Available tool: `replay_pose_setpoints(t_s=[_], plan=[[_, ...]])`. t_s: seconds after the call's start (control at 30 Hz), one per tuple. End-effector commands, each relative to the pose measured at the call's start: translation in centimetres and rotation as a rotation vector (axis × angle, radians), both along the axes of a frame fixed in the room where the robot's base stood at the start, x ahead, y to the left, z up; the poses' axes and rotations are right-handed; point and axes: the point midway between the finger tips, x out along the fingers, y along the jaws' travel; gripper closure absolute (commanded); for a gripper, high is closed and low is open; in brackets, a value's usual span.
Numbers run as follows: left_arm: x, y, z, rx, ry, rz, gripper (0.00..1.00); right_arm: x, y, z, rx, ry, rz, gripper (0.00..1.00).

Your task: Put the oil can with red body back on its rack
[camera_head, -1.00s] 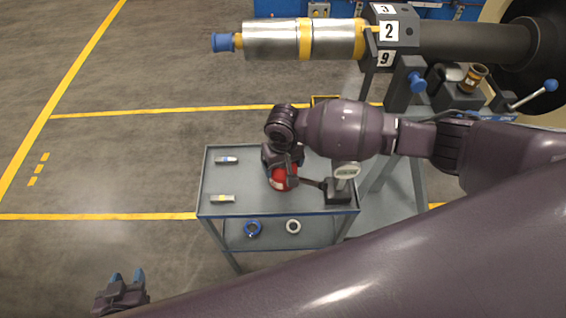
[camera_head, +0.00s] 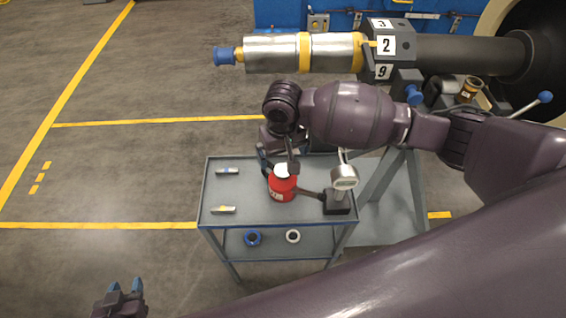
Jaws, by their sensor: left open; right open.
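The oil can with red body (camera_head: 283,188) stands upright on the top of a grey cart, with a white top and a pale label. My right gripper (camera_head: 279,170) is open, just behind and above the can; its fingers are near the can's top. The arm partly hides them, and I cannot tell whether they touch it. My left gripper (camera_head: 125,287) is open and empty at the lower left, away from the cart. I cannot make out a rack for the can with certainty.
A large metal shaft (camera_head: 330,52) on a stand is behind. An amber can (camera_head: 471,86) is at upper right. Floor at left is clear.

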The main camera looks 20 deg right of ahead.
Motion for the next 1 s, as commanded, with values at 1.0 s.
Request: replay_pose_setpoints(t_s=[1.0], plan=[[0.3, 0.0, 0.4, 0.0, -0.007, -0.002, 0.59, -1.6, 1.0, 1.4, 0.042, -0.005, 0.041, 0.0]])
